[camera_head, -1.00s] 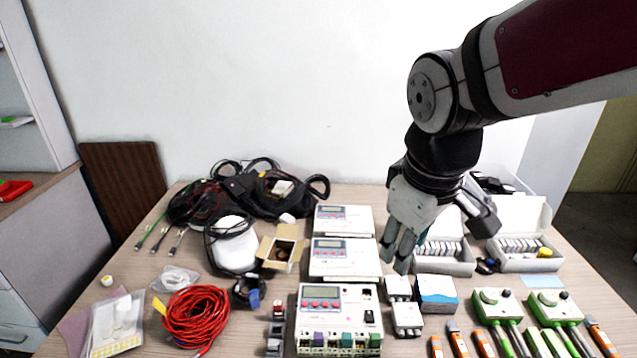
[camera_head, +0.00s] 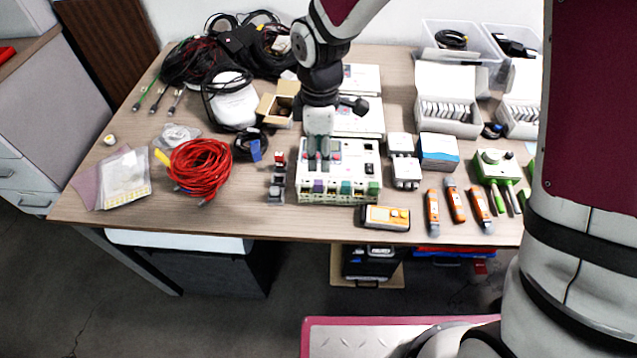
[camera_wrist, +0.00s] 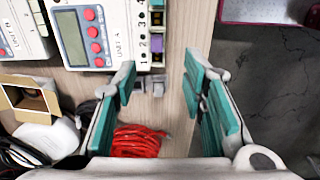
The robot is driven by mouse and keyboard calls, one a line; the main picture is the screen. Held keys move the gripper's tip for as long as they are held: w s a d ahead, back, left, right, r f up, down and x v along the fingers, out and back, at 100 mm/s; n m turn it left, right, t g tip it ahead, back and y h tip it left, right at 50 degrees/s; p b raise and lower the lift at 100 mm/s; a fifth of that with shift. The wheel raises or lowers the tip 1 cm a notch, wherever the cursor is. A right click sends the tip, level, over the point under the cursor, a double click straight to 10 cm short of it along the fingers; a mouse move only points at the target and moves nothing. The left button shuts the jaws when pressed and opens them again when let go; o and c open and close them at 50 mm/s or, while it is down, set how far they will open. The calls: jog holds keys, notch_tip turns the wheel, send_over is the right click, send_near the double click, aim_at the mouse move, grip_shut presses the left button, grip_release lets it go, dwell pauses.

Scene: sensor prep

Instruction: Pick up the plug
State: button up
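My gripper (camera_head: 318,162) is over the left part of the front white unit (camera_head: 340,187) in the head view. In the wrist view my gripper (camera_wrist: 160,82) is open, with its teal fingers well apart and nothing held. Small grey plug-like pieces (camera_wrist: 150,87) show between the fingers, beside the unit's edge. In the head view a short row of small red and grey pieces (camera_head: 276,194) stands just left of the unit. I cannot tell which of them is the plug. Coloured sockets line the unit's front edge.
A coiled red cable (camera_head: 200,168) lies left of the small pieces. A yellow-orange meter (camera_head: 385,218) lies at the table's front edge. Orange-handled tools (camera_head: 455,203), white blocks (camera_head: 405,172) and a blue-white box (camera_head: 439,152) are to the right. Bare table (camera_head: 245,205) lies front left.

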send_over(318, 182)
jog(key=f, duration=0.5)
jog(key=shift+s+d+f, duration=0.15)
jog(key=shift+s+f, duration=0.05)
jog(key=shift+s, duration=0.05)
jog(key=f, duration=0.5)
jog(key=shift+w, duration=0.25)
grip_shut()
